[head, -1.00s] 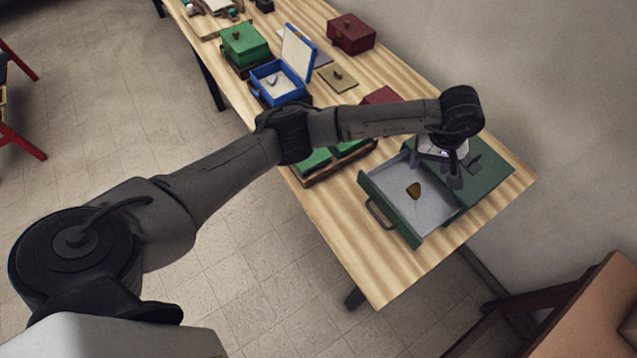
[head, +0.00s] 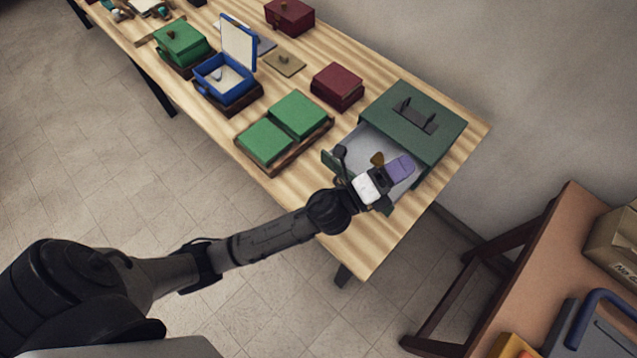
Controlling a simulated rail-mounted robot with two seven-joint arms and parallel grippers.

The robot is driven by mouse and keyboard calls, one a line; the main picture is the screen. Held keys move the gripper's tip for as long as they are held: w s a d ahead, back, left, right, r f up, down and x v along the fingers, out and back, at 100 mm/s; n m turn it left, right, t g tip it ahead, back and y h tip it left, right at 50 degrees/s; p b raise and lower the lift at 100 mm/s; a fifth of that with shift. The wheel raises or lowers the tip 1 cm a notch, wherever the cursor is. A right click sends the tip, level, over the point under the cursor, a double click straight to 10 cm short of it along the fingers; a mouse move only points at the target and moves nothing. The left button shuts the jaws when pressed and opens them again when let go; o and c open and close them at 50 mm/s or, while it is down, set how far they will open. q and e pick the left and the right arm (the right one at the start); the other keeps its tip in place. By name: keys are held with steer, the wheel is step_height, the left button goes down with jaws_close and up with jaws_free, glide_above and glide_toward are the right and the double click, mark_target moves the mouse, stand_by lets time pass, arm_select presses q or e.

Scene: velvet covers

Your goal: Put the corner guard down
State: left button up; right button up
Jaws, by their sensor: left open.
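A small brass-brown piece (head: 377,158), which looks like the corner guard, lies in the open drawer (head: 360,140) of a dark green chest. The drawer is pale grey inside. My left gripper (head: 368,180) is over the drawer's front part, close to the brown piece. Its white, black and purple hand hides part of the drawer and its front. The gripper is open and seems to hold nothing. I cannot tell whether a finger touches the drawer front. My right gripper is not in view.
The chest top (head: 425,110) bears a dark handle. A dark red box (head: 337,86), a two-part green box (head: 297,115) and an open blue box (head: 226,82) stand to its left. A brown table (head: 540,260) stands at the lower right.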

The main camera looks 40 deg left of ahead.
arm_select(q)
steer(key=s+a+f+n+g+y, duration=0.35)
steer(key=a+f+n+y, duration=0.45)
steer(key=n, duration=0.4)
steer(key=s+a+f+n+g, duration=0.2)
steer(key=s+f+n+g, duration=0.3)
steer(key=s, duration=0.7)
steer(key=s+a+f+n+g, duration=0.2)
steer(key=s+f+n+g, duration=0.4)
steer(key=s, duration=0.7)
steer(key=shift+a+f+g, duration=0.15)
steer(key=shift+f+g, duration=0.65)
steer(key=shift+g, duration=0.25)
steer(key=shift+w, duration=0.1)
